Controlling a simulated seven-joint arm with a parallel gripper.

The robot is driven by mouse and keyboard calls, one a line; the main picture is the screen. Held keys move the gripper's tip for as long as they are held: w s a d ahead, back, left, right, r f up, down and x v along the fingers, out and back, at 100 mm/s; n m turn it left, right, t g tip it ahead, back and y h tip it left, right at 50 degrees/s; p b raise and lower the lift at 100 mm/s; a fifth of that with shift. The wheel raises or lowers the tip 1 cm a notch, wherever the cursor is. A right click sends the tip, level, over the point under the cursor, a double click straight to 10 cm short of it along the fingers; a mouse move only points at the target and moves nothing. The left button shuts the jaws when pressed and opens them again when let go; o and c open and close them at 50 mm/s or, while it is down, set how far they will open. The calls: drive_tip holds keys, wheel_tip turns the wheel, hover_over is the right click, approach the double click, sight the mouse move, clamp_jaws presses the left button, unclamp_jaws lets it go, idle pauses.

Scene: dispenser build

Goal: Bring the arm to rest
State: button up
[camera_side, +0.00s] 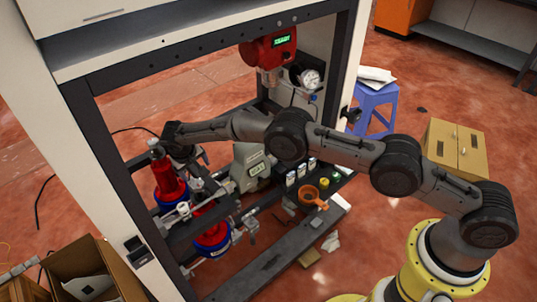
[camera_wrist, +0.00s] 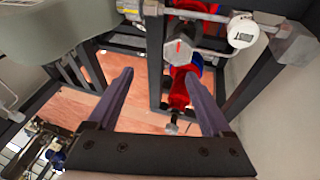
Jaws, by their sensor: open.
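My gripper (camera_wrist: 166,100) is open in the wrist view, its two fingers apart with nothing held between them. A red valve body with a grey hexagonal cap (camera_wrist: 179,50) shows just beyond the fingertips; I cannot tell the exact gap. In the side view my arm reaches left through the dark frame, and my gripper (camera_side: 180,150) is beside the top of a red cylinder (camera_side: 168,182) with a blue base. The fingertips are too small there to make out.
The dark frame (camera_side: 115,160) and white cabinet wall surround the arm's end. A second red and blue part (camera_side: 212,232), grey pipes and an orange funnel (camera_side: 310,194) lie below. A red device (camera_side: 268,50) hangs above. A blue stool (camera_side: 374,105) and cardboard box (camera_side: 455,148) stand right.

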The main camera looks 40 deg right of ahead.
drive_tip(key=s+d+r+g+h, duration=0.1)
drive_tip(key=s+d+r, duration=0.3)
drive_tip(key=d+r, duration=0.35)
drive_tip(key=s+d+r+h, duration=0.2)
drive_tip(key=s+d+r, duration=0.3)
drive_tip(key=d+r, duration=0.3)
drive_tip(key=s+d+r+g+h, duration=0.1)
drive_tip(key=s+d+r, duration=0.3)
drive_tip(key=d+r, duration=0.4)
drive_tip(key=s+d+r+t+y, duration=0.1)
drive_tip(key=s+r+y, duration=0.1)
drive_tip(key=s+r, duration=0.5)
drive_tip(key=s+r+y, duration=0.2)
drive_tip(key=s+r, duration=0.1)
drive_tip(key=s, duration=0.8)
drive_tip(key=s+a+f+t+y, duration=0.1)
drive_tip(key=s, duration=0.7)
drive_tip(key=s+f+t+y, duration=0.2)
drive_tip(key=s, duration=0.6)
drive_tip(key=shift+s+a, duration=0.3)
drive_tip(key=shift+a, duration=0.05)
